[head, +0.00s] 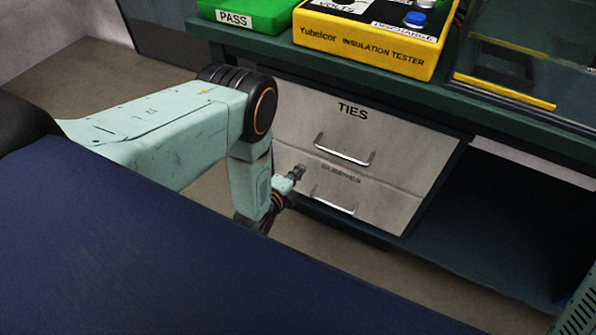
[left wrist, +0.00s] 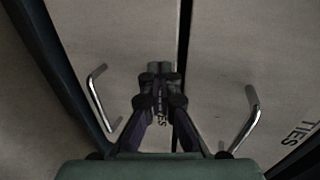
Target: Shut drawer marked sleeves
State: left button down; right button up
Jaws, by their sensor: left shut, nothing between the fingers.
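The sleeves drawer (head: 362,204) is the lower pale drawer under the bench, with a bar handle (head: 333,202) and a partly legible label. Its front looks about flush with the ties drawer (head: 375,130) above; I cannot tell if a small gap remains. My left gripper (head: 297,173) is shut and empty at the sleeves front, left of its label. In the left wrist view the gripper (left wrist: 160,68) points at the sleeves front (left wrist: 125,40), beside the dark seam. The sleeves handle (left wrist: 97,95) is to its left. I cannot tell if the tips touch. My right gripper is out of view.
The ties handle (head: 344,152) projects above the gripper. The dark green bench top (head: 470,100) overhangs the drawers and bears a yellow insulation tester (head: 370,45) and a green PASS box (head: 245,14). An open dark bay (head: 490,200) lies right of the drawers.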

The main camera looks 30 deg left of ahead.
pick_arm(q)
jog(key=p+v, duration=0.4)
jog(key=v, duration=0.6)
jog(key=shift+s, duration=0.1)
